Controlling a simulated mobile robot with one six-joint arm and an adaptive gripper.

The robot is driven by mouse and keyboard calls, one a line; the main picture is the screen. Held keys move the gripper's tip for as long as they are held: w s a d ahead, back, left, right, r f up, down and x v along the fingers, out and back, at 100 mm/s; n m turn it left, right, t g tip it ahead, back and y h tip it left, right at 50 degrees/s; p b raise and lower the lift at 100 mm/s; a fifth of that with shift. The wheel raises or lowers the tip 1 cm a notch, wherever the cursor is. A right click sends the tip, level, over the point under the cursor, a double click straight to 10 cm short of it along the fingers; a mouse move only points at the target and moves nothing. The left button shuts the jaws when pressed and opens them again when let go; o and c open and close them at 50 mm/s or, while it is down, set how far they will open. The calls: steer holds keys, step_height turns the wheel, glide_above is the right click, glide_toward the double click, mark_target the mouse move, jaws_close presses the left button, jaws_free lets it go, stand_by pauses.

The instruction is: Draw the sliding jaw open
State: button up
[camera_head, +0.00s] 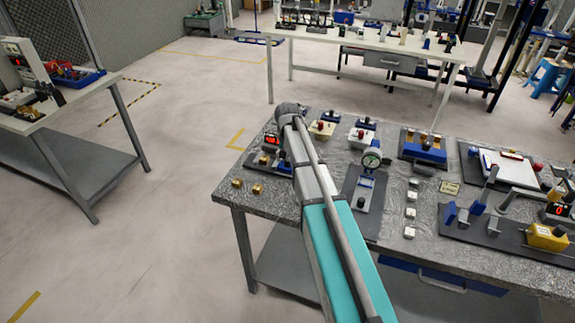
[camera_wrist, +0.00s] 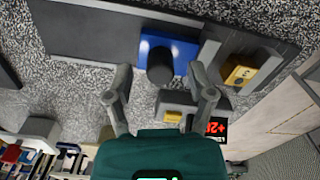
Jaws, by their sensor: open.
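In the wrist view, a blue block (camera_wrist: 183,50) with a dark round knob (camera_wrist: 160,66) sits on a long dark grey base plate (camera_wrist: 90,32); it looks like the sliding jaw. A yellow block (camera_wrist: 238,73) with a small label is on the same plate, to its right, with a gap between them. My gripper (camera_wrist: 160,72) is open and empty. Its fingers lie to either side of the knob in the picture; I cannot tell whether they are down at its height. In the head view my arm hides the gripper and most of this device.
A red display (camera_wrist: 216,128) and a small yellow button (camera_wrist: 173,117) are beside the plate. Two brass blocks (camera_head: 247,186) lie near the left edge.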

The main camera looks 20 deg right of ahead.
steer(key=shift+f+b, duration=0.3)
steer(key=shift+f, duration=0.15)
jaws_close()
stand_by(0.3)
